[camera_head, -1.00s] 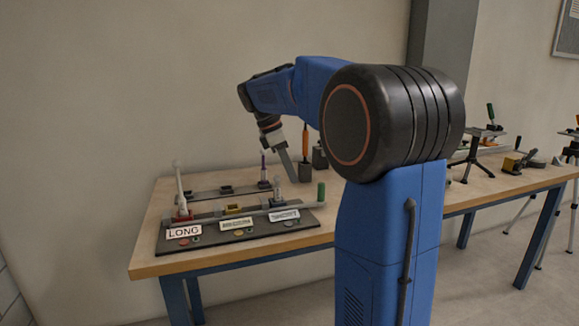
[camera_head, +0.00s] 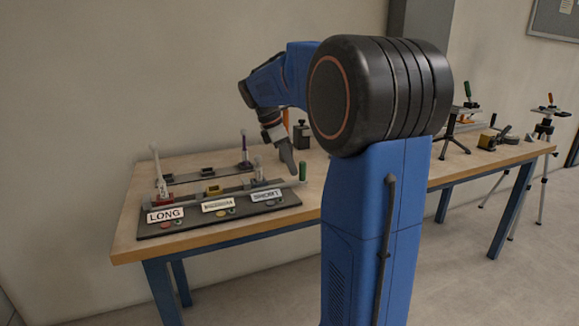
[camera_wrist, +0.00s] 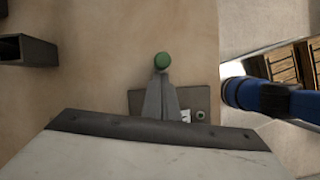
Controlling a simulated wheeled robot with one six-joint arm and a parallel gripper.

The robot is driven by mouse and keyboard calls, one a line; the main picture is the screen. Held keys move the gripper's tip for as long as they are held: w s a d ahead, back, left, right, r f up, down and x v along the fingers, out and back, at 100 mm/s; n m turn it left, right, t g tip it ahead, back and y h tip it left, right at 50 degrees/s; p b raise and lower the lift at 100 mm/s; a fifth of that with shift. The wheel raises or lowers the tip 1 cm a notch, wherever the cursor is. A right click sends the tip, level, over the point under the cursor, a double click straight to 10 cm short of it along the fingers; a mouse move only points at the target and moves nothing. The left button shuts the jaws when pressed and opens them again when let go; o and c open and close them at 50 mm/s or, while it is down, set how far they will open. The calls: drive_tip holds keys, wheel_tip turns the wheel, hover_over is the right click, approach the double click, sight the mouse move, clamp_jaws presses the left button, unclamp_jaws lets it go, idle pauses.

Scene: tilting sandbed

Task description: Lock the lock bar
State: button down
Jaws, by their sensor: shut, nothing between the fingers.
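The lock bar (camera_head: 225,195) is a long grey bar lying across the dark board, with an upright green handle (camera_head: 303,171) at its right end. In the wrist view the round green handle top (camera_wrist: 162,61) shows just beyond my fingertips. My gripper (camera_head: 292,172) is shut and empty, pointing down just left of the green handle in the head view. It also shows in the wrist view (camera_wrist: 160,82). I cannot tell whether it touches the handle. The board (camera_wrist: 200,100) is mostly hidden behind the gripper in the wrist view.
The board (camera_head: 190,228) bears labels LONG (camera_head: 166,215), a middle one, and SHORT (camera_head: 267,196). The wooden table (camera_head: 130,240) has bare room around the board.

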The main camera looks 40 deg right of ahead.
drive_tip(key=shift+s+d, duration=0.2)
drive_tip(key=shift+d, duration=0.45)
drive_tip(key=shift+s+d, duration=0.15)
drive_tip(key=shift+d, duration=0.5)
drive_tip(key=a, duration=0.1)
drive_tip(key=w+a, duration=0.2)
drive_tip(key=a, duration=0.1)
drive_tip(key=shift+r, duration=0.2)
drive_tip(key=v, duration=0.9)
drive_tip(key=shift+r, duration=0.3)
